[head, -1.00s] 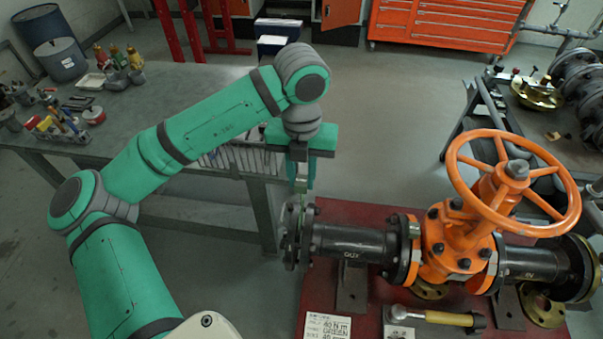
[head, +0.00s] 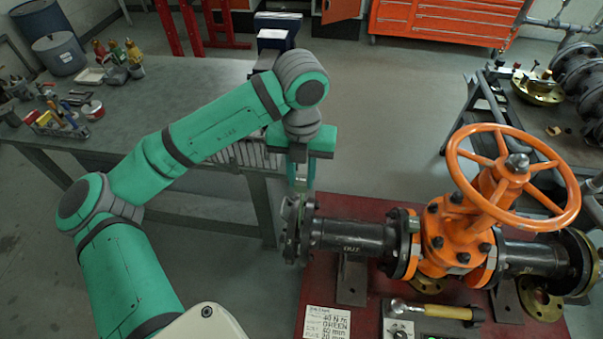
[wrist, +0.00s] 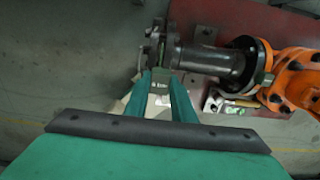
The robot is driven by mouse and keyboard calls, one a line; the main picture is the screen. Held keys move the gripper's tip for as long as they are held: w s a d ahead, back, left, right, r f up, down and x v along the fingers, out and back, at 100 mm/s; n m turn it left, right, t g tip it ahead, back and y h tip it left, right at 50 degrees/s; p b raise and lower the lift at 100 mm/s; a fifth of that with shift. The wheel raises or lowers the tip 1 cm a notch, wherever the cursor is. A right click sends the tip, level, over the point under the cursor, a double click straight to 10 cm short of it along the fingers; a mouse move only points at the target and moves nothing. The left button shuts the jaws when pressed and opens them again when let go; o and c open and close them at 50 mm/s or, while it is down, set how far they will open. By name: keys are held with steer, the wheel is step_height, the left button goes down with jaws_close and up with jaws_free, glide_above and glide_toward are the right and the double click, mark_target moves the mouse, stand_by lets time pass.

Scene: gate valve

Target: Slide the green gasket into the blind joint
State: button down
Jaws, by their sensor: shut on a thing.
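My gripper (head: 301,184) points down just above the blind joint (head: 293,236), the dark bolted flange pair at the left end of the black pipe. In the wrist view my gripper (wrist: 163,80) has its two green fingers reaching towards the joint (wrist: 154,50). A small pale green-grey piece (wrist: 161,84) shows between the fingers. It seems to be part of the gasket, but its outline is mostly hidden. I cannot tell whether the gasket's lower part is between the flanges.
The orange valve (head: 460,230) with its large handwheel (head: 513,128) stands right of the joint on the red bench (head: 340,213). A hammer (head: 432,311) and a written card (head: 327,321) lie in front. A grey table (head: 185,85) stands behind my arm.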

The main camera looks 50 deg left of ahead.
mark_target(301, 205)
steer(key=shift+f, duration=0.2)
steer(key=shift+s+f, duration=0.1)
steer(key=shift+f, duration=5.8)
steer(key=c, duration=1.4)
jaws_free()
step_height(301, 205, up, 11)
steer(key=shift+f, duration=0.1)
